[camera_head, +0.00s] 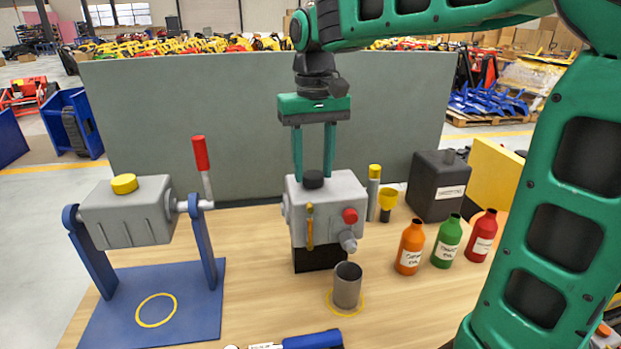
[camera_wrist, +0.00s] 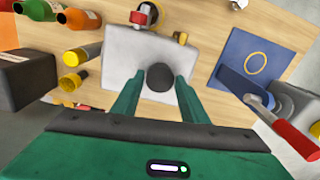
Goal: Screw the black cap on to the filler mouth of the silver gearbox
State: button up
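The silver gearbox (camera_head: 330,208) stands on a black block in the middle of the bench. The black cap (camera_head: 313,179) sits on its top; the mouth beneath is hidden, so I cannot tell how the threads sit. My gripper (camera_head: 313,176) points straight down over the gearbox. Its green fingers stand on either side of the cap with a small gap at each side. In the wrist view the cap (camera_wrist: 160,77) shows between the parted fingertips (camera_wrist: 160,80), and the gearbox top (camera_wrist: 130,50) lies below. The fingers hold nothing.
A grey box with a yellow cap (camera_head: 124,184) and red-handled lever hangs on a blue stand at left. A metal cup (camera_head: 347,285) stands in front. Several bottles, a yellow-capped tube (camera_head: 374,190) and a black canister (camera_head: 438,186) stand at right. A grey panel (camera_head: 240,125) closes the back.

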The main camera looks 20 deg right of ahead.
jog(key=m, duration=0.8)
jog(key=shift+m, duration=0.9)
jog(key=m, duration=0.2)
jog(key=shift+m, duration=0.3)
jog(key=m, duration=0.7)
jog(key=shift+m, duration=0.3)
